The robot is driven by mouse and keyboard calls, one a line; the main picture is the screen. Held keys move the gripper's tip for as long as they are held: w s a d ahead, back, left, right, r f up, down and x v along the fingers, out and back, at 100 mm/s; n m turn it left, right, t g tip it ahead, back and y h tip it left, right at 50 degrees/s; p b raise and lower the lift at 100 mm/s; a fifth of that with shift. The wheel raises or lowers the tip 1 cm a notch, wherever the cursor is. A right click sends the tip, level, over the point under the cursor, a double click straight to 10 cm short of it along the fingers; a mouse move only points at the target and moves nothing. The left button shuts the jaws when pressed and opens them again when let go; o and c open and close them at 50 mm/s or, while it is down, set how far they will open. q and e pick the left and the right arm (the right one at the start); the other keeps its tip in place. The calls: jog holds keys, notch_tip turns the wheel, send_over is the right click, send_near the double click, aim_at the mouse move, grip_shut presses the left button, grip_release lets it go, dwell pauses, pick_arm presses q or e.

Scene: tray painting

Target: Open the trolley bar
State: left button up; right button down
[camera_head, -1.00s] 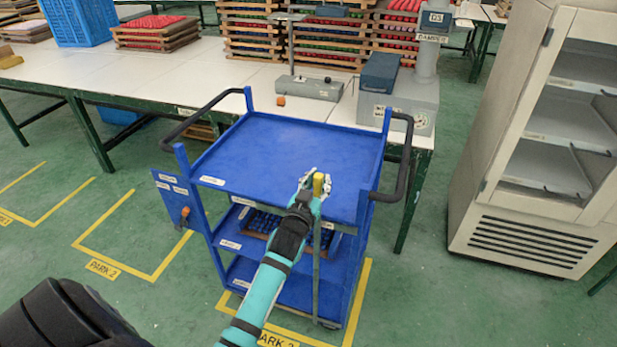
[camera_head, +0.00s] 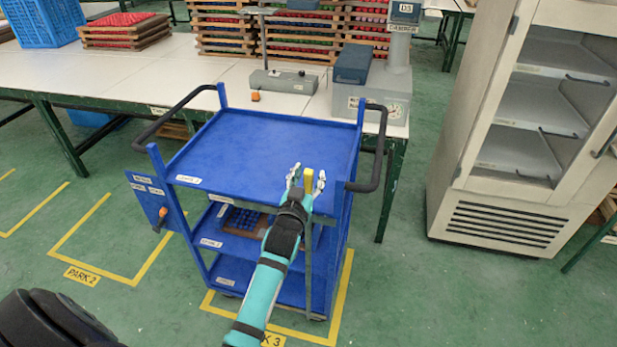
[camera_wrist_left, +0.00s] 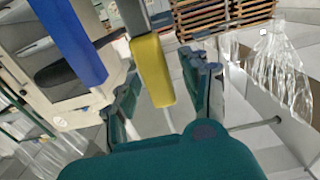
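The blue trolley (camera_head: 262,147) stands on the floor, its front toward me. The trolley bar (camera_head: 308,265) is a grey upright strip across the front of the shelves, near the right front corner, with a yellow grip (camera_head: 309,182) at its top. My left gripper (camera_head: 307,178) is open, with one finger on each side of the yellow grip. In the left wrist view the yellow grip (camera_wrist_left: 152,70) is between the spread fingers, with gaps visible beside it. The palm hides part of the bar. My right gripper is not in view.
A lower shelf holds a tray with blue items (camera_head: 243,220). Black handles (camera_head: 375,150) stick out on both sides of the trolley. A white table (camera_head: 110,75) stands behind it and a cabinet (camera_head: 500,215) to the right.

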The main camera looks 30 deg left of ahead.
pick_arm(q)
jog(key=shift+s, duration=0.2)
jog(key=v, duration=1.1)
jog(key=shift+s, duration=0.35)
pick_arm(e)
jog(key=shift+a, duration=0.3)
